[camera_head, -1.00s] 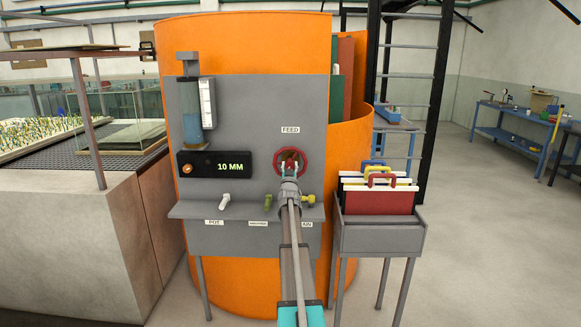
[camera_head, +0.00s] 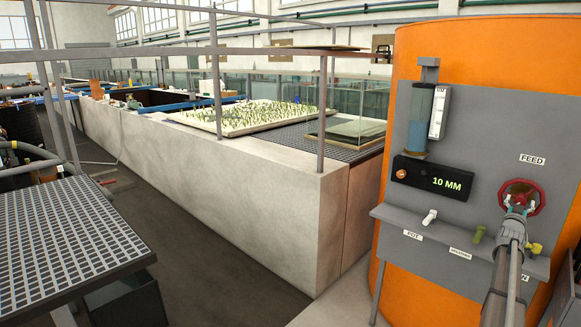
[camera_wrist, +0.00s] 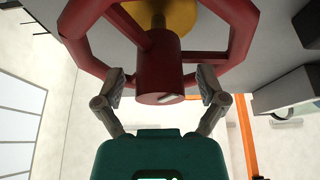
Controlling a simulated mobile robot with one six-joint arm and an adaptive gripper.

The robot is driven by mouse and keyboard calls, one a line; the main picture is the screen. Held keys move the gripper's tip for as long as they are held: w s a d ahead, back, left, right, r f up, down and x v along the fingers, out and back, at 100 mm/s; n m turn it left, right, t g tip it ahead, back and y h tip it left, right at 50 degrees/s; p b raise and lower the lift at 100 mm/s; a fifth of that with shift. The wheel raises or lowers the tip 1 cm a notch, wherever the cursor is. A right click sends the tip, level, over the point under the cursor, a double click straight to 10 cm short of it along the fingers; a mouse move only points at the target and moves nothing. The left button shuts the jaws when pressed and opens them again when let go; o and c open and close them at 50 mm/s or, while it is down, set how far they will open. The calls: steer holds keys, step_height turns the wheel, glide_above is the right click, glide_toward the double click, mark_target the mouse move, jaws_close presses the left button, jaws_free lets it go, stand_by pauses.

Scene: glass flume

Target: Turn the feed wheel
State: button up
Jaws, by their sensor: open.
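The red feed wheel (camera_head: 521,197) is mounted on the grey panel under the FEED label (camera_head: 532,159), at the right of the head view. In the wrist view its rim (camera_wrist: 246,30) and round red hub (camera_wrist: 160,70) fill the upper middle. My gripper (camera_head: 517,205) is in front of the wheel, and it also shows in the wrist view (camera_wrist: 162,86). Its two fingers are apart, one on each side of the hub, with visible gaps. I cannot tell whether either finger touches the wheel. My arm hides the wheel's lower part in the head view.
A display (camera_head: 434,177) reads 10 MM below a clear cylinder (camera_head: 420,118). A shelf (camera_head: 460,240) with small valves juts out below the wheel. The orange tank (camera_head: 397,285) stands behind the panel. A concrete flume wall (camera_head: 240,205) and a grating platform (camera_head: 70,235) lie left, with open floor between.

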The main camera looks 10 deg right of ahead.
mark_target(522, 196)
steer(key=shift+r+p, duration=4.55)
steer(key=shift+r, duration=0.05)
steer(key=shift+r, duration=0.2)
